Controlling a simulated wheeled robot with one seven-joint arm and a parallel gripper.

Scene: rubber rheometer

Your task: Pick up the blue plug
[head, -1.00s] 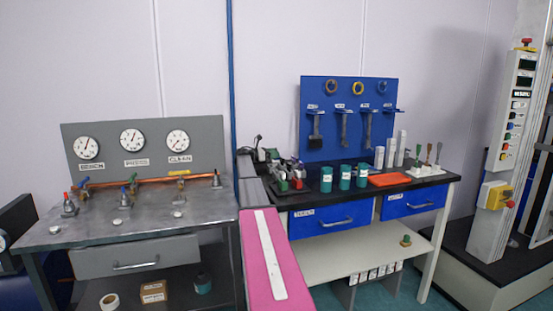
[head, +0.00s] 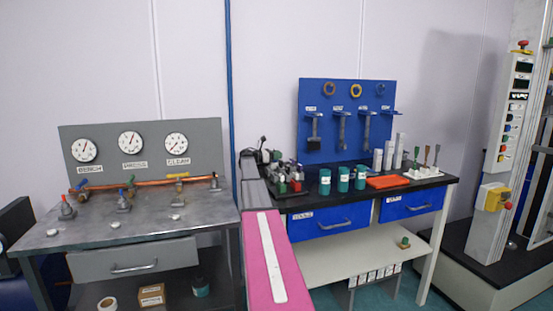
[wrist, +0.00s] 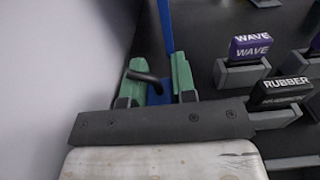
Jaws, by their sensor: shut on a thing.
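In the wrist view, my gripper (wrist: 158,82) has two green fingertips closed around a small blue piece, which I take to be the blue plug (wrist: 165,93). A black curved piece like a cable crosses in front of it. Most of the plug is hidden between the fingers. In the head view, my pink arm reaches toward the left end of the black-topped bench. My gripper's fingers and the plug cannot be made out clearly there; a dark curved cable (head: 264,141) shows near the arm's far end.
In the wrist view, a purple WAVE block (wrist: 252,46) and a black RUBBER block (wrist: 283,92) are at right. In the head view, green jars (head: 343,179) and an orange tray (head: 388,182) stand on the bench. A grey gauge table (head: 130,225) is at left; the wall is close behind.

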